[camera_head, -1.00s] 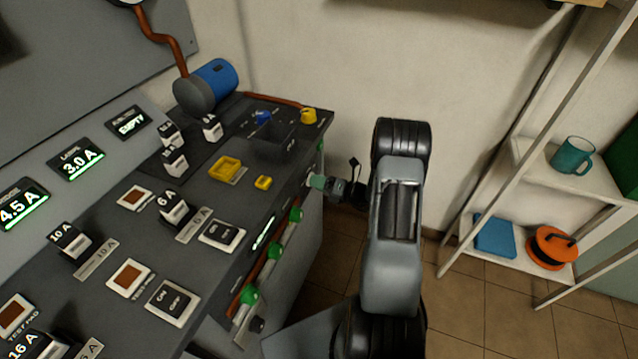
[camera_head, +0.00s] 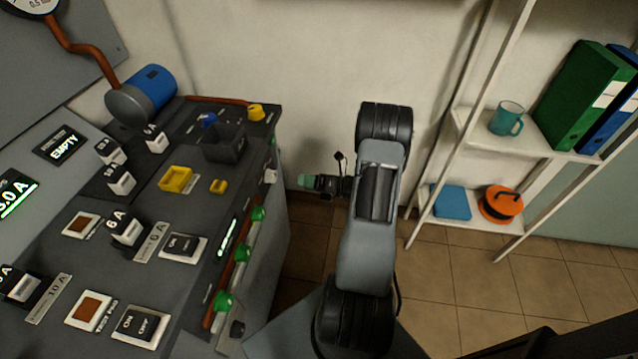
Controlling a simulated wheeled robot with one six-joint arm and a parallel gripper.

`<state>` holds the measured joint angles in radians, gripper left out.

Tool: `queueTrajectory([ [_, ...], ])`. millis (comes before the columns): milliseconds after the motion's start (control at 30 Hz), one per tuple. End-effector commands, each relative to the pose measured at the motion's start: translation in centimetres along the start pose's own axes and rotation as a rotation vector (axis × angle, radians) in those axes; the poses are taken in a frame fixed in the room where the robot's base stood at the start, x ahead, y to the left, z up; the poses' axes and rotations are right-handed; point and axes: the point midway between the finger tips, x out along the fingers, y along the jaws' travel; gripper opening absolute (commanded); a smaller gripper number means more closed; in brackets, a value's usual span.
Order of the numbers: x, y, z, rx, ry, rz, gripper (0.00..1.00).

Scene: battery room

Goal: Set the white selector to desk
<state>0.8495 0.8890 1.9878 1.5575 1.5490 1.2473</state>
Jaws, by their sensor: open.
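A small white knob (camera_head: 270,176), which looks like the white selector, sits on the front face of the grey console (camera_head: 205,215) near its right end. Its setting and any desk label are too small to read. My gripper (camera_head: 303,181), with green fingertips, is just right of the knob, pointing left at it. A gap shows between the fingertips and the knob, so they are apart. The gripper is open and appears empty.
Green knobs (camera_head: 258,213) line the console's front face below the white knob. A dark open bin (camera_head: 224,148), a yellow tray (camera_head: 175,179) and a blue cylinder (camera_head: 150,88) are on top. Shelves with a teal mug (camera_head: 507,118) stand at right.

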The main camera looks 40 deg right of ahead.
Motion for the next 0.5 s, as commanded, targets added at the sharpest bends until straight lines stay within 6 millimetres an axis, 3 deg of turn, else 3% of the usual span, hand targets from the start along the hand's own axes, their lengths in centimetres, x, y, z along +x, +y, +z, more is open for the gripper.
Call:
queueTrajectory([
  [200, -3.0, 0.0, 0.0, 0.000, -0.002, -0.002, 0.69],
  [500, -4.0, 0.0, 0.0, 0.001, 0.000, 0.000, 0.69],
])
